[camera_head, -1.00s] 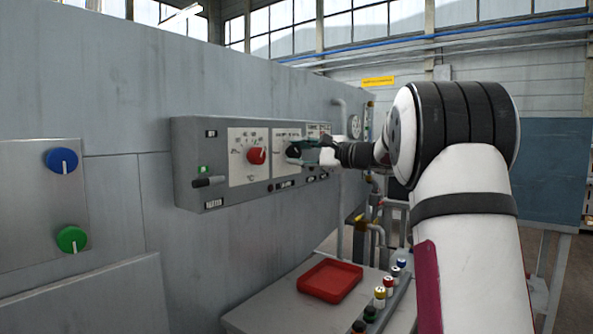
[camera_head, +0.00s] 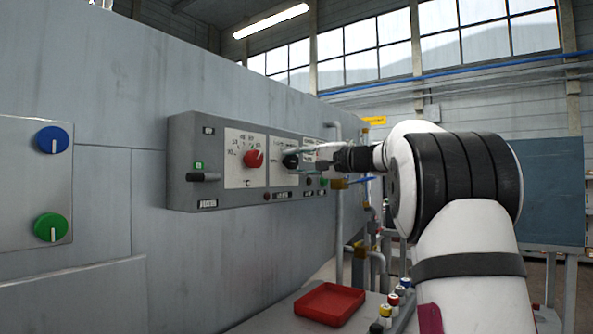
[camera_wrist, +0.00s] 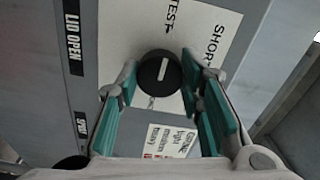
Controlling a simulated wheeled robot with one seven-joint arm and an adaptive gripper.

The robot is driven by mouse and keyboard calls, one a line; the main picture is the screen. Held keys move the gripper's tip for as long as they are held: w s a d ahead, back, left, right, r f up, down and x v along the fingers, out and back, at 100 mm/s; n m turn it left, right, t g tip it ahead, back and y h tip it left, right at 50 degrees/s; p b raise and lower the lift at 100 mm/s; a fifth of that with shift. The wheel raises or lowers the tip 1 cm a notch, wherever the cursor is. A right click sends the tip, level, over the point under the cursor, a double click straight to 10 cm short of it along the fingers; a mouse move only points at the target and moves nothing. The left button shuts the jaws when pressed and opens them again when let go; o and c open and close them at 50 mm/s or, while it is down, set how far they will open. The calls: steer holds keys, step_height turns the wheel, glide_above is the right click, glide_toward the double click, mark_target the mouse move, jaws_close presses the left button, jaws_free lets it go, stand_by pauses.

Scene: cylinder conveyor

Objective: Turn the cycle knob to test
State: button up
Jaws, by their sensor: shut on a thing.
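The black cycle knob (camera_wrist: 160,72) sits on a white dial plate (camera_wrist: 122,35) in the wrist view. Its white line runs up and slightly right, toward the word TEST printed above; SHORT is printed to the upper right. My gripper (camera_wrist: 160,78) has one teal finger on each side of the knob and is shut on it. In the head view the black knob (camera_head: 290,160) is on the grey control panel (camera_head: 183,150), with my gripper (camera_head: 300,157) reaching it from the right and partly covering its plate.
A red knob (camera_head: 253,158) and a small lever (camera_head: 205,177) are left of the black knob. Blue (camera_head: 51,139) and green (camera_head: 51,227) knobs are on a plate farther left. A red tray (camera_head: 329,304) lies below. Pipes (camera_head: 338,235) stand beside the panel.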

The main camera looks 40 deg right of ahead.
steer(key=shift+f, duration=0.1)
stand_by(0.3)
steer(key=o, duration=1.2)
steer(key=shift+c, duration=0.2)
steer(key=v, duration=1.2)
